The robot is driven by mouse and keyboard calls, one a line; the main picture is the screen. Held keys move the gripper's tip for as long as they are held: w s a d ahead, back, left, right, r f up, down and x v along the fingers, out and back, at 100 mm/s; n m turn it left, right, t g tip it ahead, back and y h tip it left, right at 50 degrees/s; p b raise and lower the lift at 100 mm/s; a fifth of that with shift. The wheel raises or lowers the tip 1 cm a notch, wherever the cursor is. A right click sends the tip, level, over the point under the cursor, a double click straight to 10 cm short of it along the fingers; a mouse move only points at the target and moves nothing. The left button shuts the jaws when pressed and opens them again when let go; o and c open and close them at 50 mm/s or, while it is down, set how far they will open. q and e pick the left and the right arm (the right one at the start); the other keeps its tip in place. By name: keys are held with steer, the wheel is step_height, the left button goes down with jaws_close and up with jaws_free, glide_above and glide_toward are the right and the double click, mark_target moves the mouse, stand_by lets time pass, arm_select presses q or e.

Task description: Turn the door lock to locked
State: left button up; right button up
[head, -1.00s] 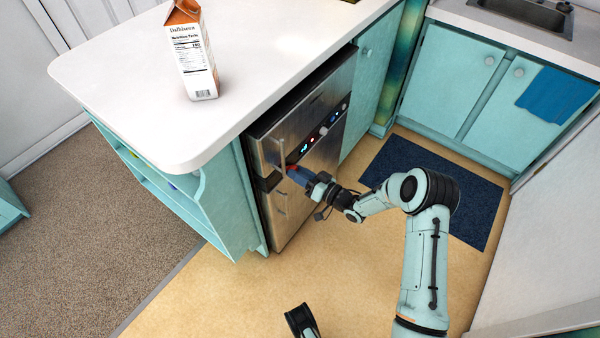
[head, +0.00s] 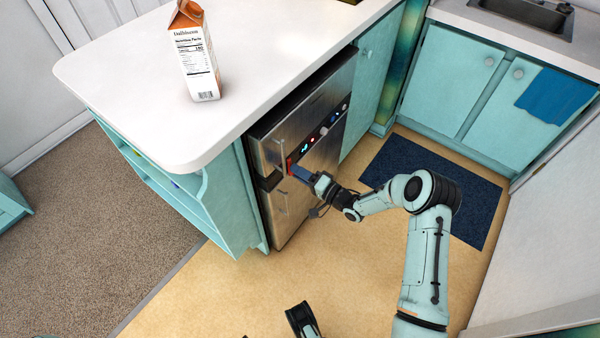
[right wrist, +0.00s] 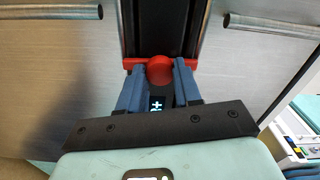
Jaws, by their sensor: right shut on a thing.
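The door lock is a red piece (head: 290,163) with a round knob, at the gap between the doors of a steel, fridge-like appliance (head: 324,100). The right wrist view shows the red lock (right wrist: 160,70) close up, with a red bar reaching out to both sides of the knob. My right gripper (head: 297,171) is at the lock, its blue fingers (right wrist: 160,82) on either side of the knob and shut on it. The fingers hide part of the lock in the head view.
Bar handles (right wrist: 52,12) (right wrist: 270,24) lie either side of the lock in the wrist view. A white counter (head: 130,105) with a carton (head: 197,65) overhangs the appliance's left side. A dark blue mat (head: 470,195) lies on the floor, which is otherwise open.

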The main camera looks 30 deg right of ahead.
arm_select(q)
steer(key=shift+s, duration=0.1)
arm_select(e)
steer(key=shift+f+m, duration=0.1)
steer(key=shift+m, duration=0.3)
steer(key=o, duration=1)
steer(key=shift+o, duration=0.2)
steer(key=shift+s, duration=0.1)
arm_select(q)
steer(key=shift+g, duration=0.6)
steer(key=s, duration=0.1)
steer(key=s+d+r+p, duration=0.1)
steer(key=s+r+p, duration=0.1)
steer(key=shift+s+d+r, duration=0.1)
steer(key=shift+d+r, duration=0.15)
steer(key=shift+d, duration=0.05)
arm_select(e)
steer(key=v, duration=1.3)
steer(key=shift+s, duration=0.15)
